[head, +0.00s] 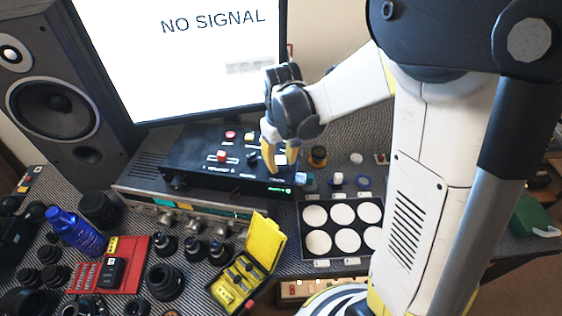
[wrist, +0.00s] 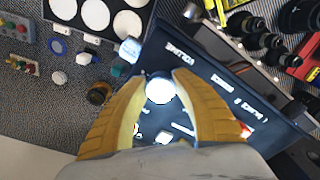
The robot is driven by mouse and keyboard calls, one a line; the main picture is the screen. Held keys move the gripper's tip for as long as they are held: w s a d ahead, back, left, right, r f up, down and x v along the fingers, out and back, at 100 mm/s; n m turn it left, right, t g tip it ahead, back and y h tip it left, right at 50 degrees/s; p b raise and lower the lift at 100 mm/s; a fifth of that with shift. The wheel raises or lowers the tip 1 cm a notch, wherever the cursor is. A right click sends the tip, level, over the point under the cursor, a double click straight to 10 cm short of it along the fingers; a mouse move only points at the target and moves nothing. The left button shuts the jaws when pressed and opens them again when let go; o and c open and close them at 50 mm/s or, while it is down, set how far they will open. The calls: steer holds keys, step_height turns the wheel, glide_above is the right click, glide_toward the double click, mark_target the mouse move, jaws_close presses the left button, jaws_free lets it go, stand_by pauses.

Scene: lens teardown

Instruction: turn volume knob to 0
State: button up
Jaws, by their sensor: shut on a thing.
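A black control box (head: 190,165) stands on a grey unit below the monitor, with small knobs and buttons on its top; it also shows in the wrist view (wrist: 215,62). My gripper (head: 279,170) reaches down over the right end of the box. In the wrist view my yellow fingers (wrist: 161,92) are closed around a round, bright white knob (wrist: 160,87), one on each side. In the head view the fingers largely hide this knob.
A red-topped control (head: 221,156) and a black knob (head: 252,158) sit left of my gripper on the box. A small dark jar (head: 317,156) stands close right. A tray of white discs (head: 341,263) and an open yellow case (head: 262,240) lie in front. The monitor (head: 180,55) rises behind.

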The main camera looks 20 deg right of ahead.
stand_by(0.4)
steer(key=o, duration=1.2)
step_height(320, 180, up, 12)
steer(key=m+t+b, duration=0.1)
steer(key=t+b, duration=0.1)
steer(key=t, duration=0.2)
glide_toward(282, 161)
steer(key=s+r, duration=0.3)
steer(key=s, duration=0.1)
steer(key=shift+s+a+f+m+t+b, duration=0.1)
steer(key=shift+s+f+m+t+b, duration=0.25)
steer(key=shift+s+t, duration=0.3)
steer(key=shift+s+f+m+t+b, duration=0.15)
steer(key=shift+s+f+t, duration=0.25)
steer(key=shift+s, duration=0.5)
steer(key=shift+s+a+f+m+t+b, duration=0.1)
steer(key=shift+s+f+m+t+b, duration=0.2)
steer(key=shift+s+t, duration=0.35)
